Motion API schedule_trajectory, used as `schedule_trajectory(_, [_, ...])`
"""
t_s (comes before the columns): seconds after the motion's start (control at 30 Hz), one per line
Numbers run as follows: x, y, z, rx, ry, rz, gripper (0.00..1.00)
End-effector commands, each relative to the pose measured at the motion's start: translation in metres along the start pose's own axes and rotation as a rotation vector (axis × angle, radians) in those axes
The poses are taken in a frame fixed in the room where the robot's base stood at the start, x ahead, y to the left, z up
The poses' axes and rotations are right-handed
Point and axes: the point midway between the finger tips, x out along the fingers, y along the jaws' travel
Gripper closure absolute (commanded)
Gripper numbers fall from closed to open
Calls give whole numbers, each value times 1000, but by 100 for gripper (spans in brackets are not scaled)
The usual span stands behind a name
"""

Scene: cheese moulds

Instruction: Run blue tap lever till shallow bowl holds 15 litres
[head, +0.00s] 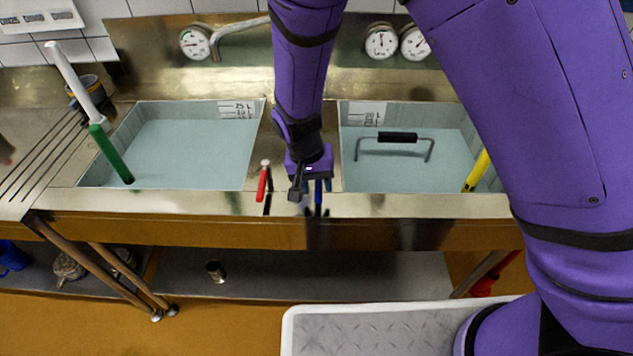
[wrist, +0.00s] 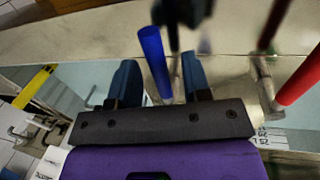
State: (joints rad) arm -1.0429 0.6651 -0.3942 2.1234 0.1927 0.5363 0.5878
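The blue tap lever (head: 318,201) stands at the front rim between two basins. In the wrist view the blue lever (wrist: 153,58) rises between the two fingers of my gripper (wrist: 162,82), which are apart, with a visible gap on the right finger's side. In the head view my gripper (head: 312,186) is over the blue lever and partly hides it. The left basin (head: 190,150) and right basin (head: 400,175) both hold pale blue water and have scale labels; the readings are too small to tell. I cannot tell which is the shallow bowl.
A red lever (head: 262,184) stands just left; it also shows in the wrist view (wrist: 300,80). A green-and-white handled tool (head: 108,150) leans in the left basin. A black-handled frame (head: 397,137) and yellow handle (head: 477,170) are in the right. Dials (head: 194,43) line the back.

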Motion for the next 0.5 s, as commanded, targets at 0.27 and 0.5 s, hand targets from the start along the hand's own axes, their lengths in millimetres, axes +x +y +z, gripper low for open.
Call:
schedule_trajectory(0.27, [-6, 0, 0, -1, 0, 0, 56])
schedule_trajectory(0.5, [-44, -1, 0, -2, 3, -4, 56])
